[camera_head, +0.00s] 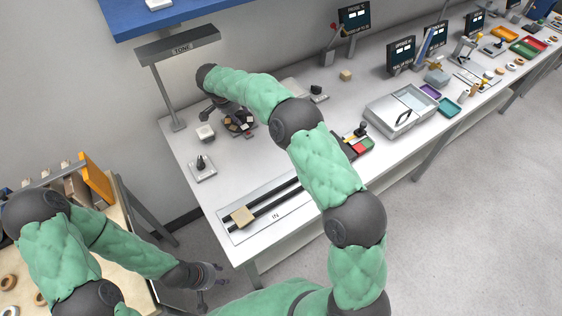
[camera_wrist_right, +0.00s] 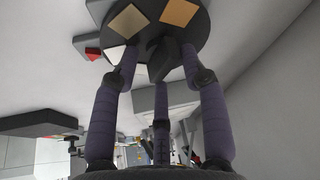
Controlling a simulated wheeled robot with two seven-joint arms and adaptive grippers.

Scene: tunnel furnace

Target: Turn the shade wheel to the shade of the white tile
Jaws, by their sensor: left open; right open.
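The shade wheel (camera_head: 240,122) is a dark disc with brown and tan tiles, on the table under the TONE lamp. In the right wrist view the wheel (camera_wrist_right: 145,38) fills the top, with a tan, an orange-brown and a whitish patch and a dark central block. My right gripper (camera_head: 216,108) is open beside the wheel in the head view. In the wrist view its fingers (camera_wrist_right: 160,68) spread on either side of the dark block; contact is unclear. A small white block (camera_head: 205,132), possibly the white tile, sits left of the wheel. My left gripper (camera_head: 208,285) is open, low and empty, off the table.
The TONE lamp (camera_head: 178,45) stands behind the wheel. A small dark knob on a plate (camera_head: 202,168) and the IN rail with a tan tile (camera_head: 243,216) lie in front. My right arm spans the table. A grey box (camera_head: 400,112) stands further right.

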